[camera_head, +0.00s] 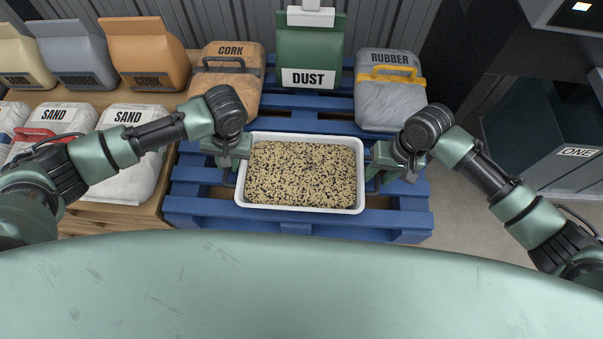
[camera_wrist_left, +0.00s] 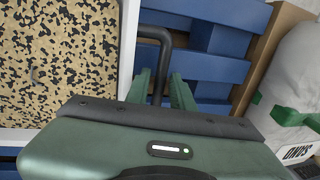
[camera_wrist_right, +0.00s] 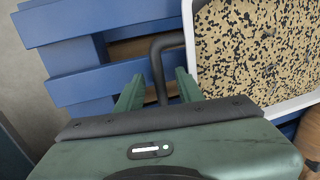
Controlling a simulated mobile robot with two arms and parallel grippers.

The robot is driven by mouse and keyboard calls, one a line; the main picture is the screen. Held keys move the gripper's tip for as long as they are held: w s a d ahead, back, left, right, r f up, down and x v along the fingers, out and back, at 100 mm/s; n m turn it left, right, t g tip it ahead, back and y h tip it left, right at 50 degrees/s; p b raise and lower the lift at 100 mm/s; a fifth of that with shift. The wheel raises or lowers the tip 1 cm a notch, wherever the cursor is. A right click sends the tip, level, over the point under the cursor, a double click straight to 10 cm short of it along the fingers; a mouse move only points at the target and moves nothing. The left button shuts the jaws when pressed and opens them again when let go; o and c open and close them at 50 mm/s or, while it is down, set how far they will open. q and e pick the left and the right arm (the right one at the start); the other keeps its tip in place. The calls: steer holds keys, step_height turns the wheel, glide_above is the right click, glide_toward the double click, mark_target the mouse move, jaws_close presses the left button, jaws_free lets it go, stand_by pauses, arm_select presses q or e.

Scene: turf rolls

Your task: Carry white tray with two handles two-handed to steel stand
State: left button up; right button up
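The white tray (camera_head: 300,209) sits on the blue pallet (camera_head: 200,205), filled with tan-and-black speckled granules. Its dark handles stick out at the left and right ends; the left wrist view shows one handle (camera_wrist_left: 163,42) and the right wrist view the other (camera_wrist_right: 160,52). My left gripper (camera_head: 230,172) is at the left end, its open fingers (camera_wrist_left: 162,88) on either side of the handle bar. My right gripper (camera_head: 383,175) is at the right end, its open fingers (camera_wrist_right: 158,90) likewise straddling the handle. Gaps show between fingers and bars. I cannot make out a steel stand.
Behind the tray on the pallet are a CORK bag (camera_head: 226,80), a green DUST bag (camera_head: 309,52) and a RUBBER bag (camera_head: 390,98). SAND bags (camera_head: 127,150) and other bags lie at left. A dark bin marked ONE (camera_head: 555,130) stands right, beyond some bare floor (camera_head: 455,190).

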arm_select(q)
steer(key=shift+f, duration=0.4)
arm_select(e)
steer(key=shift+a+f, duration=0.1)
steer(key=shift+f, duration=0.35)
arm_select(q)
jaws_close()
arm_select(e)
steer(key=c, duration=0.6)
jaws_close()
steer(key=shift+w+r, duration=0.1)
